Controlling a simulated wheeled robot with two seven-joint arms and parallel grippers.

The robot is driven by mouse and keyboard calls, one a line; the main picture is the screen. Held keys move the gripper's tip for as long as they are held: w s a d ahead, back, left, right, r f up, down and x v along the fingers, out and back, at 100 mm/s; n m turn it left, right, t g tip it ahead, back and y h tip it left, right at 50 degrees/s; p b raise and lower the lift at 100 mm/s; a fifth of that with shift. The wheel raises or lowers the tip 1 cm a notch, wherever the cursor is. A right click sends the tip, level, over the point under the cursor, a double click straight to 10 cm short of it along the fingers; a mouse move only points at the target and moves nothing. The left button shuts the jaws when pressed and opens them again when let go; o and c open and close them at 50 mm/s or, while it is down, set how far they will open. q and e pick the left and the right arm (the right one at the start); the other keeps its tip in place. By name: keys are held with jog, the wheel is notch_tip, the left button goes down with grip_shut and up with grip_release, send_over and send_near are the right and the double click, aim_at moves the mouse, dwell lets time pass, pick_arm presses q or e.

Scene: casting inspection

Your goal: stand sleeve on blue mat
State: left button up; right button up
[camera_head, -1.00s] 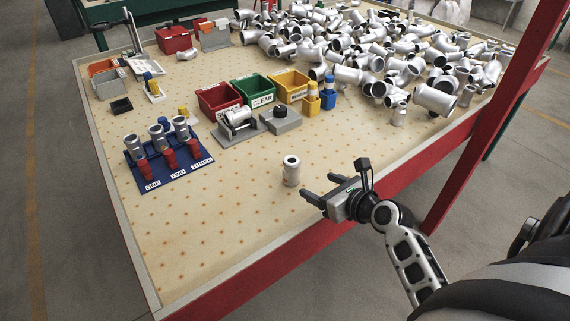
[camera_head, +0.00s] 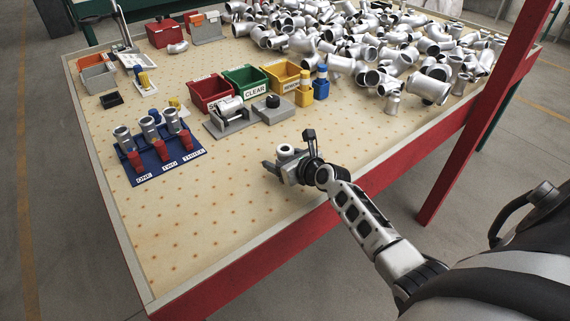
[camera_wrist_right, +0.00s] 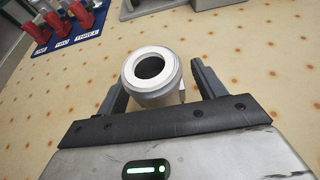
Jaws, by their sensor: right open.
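A silver sleeve (camera_head: 286,151) stands upright on the perforated table. In the right wrist view the sleeve (camera_wrist_right: 151,74) shows its round open top, between the two fingers. My right gripper (camera_head: 276,167) is open around the sleeve; the wrist view shows a finger on either side of it (camera_wrist_right: 156,85), with a gap at least on the right. The blue mat (camera_head: 160,165) lies at the left of the table, with labels ONE, TWO and THREE, and carries several silver pieces with red blocks in front. Part of the mat (camera_wrist_right: 56,42) shows at the wrist view's top left. My left gripper is not in view.
Behind the sleeve are a grey fixture with a silver cylinder (camera_head: 229,110), a grey block with a black knob (camera_head: 272,108), and red (camera_head: 209,92), green (camera_head: 245,84) and yellow bins (camera_head: 284,76). A pile of silver fittings (camera_head: 370,50) fills the back right. The table's front left is clear.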

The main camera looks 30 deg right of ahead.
jog(key=shift+w+f, duration=0.1)
jog(key=shift+w, duration=0.15)
jog(key=c, duration=1.3)
jog(key=shift+r, duration=0.2)
jog(key=shift+c, duration=0.7)
